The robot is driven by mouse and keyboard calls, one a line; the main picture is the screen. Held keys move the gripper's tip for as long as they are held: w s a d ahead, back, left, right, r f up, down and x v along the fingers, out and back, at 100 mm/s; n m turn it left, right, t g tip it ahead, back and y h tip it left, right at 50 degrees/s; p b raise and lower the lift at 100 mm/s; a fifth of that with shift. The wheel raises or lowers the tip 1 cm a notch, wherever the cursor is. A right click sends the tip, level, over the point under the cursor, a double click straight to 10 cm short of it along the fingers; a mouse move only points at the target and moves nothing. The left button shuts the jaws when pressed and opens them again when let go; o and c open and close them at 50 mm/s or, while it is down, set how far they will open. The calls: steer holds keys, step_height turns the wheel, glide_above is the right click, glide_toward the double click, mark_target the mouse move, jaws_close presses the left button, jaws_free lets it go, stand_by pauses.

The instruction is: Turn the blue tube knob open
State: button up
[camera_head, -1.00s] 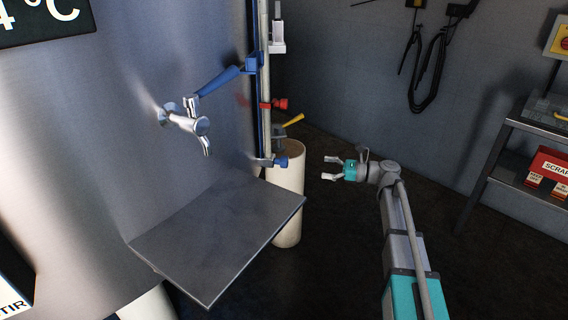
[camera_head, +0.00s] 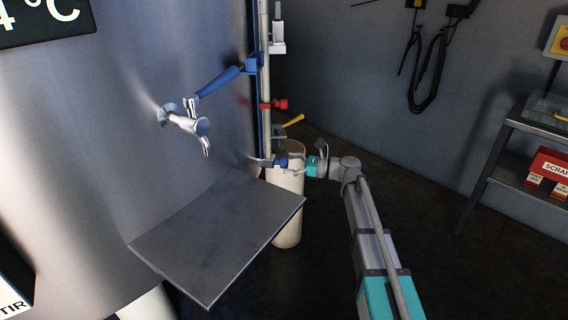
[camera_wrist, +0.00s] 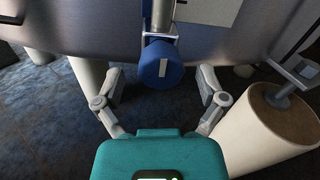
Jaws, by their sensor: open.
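The blue tube knob (camera_head: 282,161) sits low on the sight tube at the right side of the steel tank. In the wrist view the blue knob (camera_wrist: 160,66) is round, with a pale mark upright on its face. My gripper (camera_head: 297,166) is at the knob's right side in the head view. In the wrist view my gripper (camera_wrist: 158,84) is open, with one finger on each side of the knob and visible gaps between. I cannot tell from these frames whether the fingertips reach past the knob's face.
A pale cylinder (camera_head: 288,206) stands just below the knob; its open top (camera_wrist: 280,118) is right of my gripper. The tank's tap (camera_head: 188,122) with a blue lever, a red knob (camera_head: 275,104), a yellow lever (camera_head: 293,120) and a grey shelf (camera_head: 220,235) are nearby.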

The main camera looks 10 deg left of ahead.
steer(key=shift+a, duration=1.05)
steer(key=c, duration=1.1)
steer(key=shift+n, duration=0.5)
steer(key=shift+c, duration=0.2)
steer(key=n, duration=1.2)
steer(key=shift+n+b, duration=0.3)
steer(key=shift+n, duration=0.1)
steer(key=shift+n+g, duration=0.4)
steer(key=shift+n, duration=2)
